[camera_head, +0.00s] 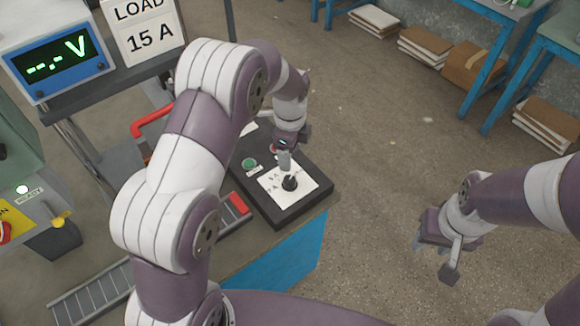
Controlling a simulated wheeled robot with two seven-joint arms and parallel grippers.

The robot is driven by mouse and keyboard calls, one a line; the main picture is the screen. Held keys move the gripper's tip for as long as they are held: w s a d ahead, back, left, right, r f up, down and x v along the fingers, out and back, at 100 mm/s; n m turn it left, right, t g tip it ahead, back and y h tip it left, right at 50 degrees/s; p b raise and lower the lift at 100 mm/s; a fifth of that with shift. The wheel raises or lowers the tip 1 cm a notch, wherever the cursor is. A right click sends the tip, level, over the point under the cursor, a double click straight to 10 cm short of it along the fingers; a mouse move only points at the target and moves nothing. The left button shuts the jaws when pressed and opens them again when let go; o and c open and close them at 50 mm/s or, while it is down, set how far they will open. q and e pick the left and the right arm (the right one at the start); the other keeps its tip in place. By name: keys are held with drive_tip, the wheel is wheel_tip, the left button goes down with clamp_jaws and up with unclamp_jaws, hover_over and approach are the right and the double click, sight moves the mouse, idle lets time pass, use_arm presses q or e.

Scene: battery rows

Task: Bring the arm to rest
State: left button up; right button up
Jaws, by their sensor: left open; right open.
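My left arm reaches over the bench from the lower left. My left gripper (286,160) points down at a dark control panel (270,207), just behind a black knob (290,183) on the panel's white plate. The fingers are partly hidden by the gripper body, and I cannot tell if they touch the knob. My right gripper (432,258) is open and empty, hanging over the bare floor at the right.
A green button (249,163) sits on the panel. A blue meter (60,67) reading "--.- V" and a "LOAD 15 A" sign (143,30) stand at upper left. A red handle (150,120) is behind my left arm. Blue-legged tables (505,80) stand at upper right. The floor between is clear.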

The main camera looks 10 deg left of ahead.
use_arm(q)
drive_tip(key=shift+r, duration=0.85)
drive_tip(key=s+a+r+n, duration=0.2)
drive_tip(key=s+n, duration=0.7)
drive_tip(key=s+a+r+n+t, duration=0.1)
drive_tip(key=s+a+r+n, duration=0.1)
drive_tip(key=s+n, duration=0.7)
drive_tip(key=shift+s+n, duration=0.4)
drive_tip(key=shift+s, duration=0.2)
drive_tip(key=shift+a, duration=0.1)
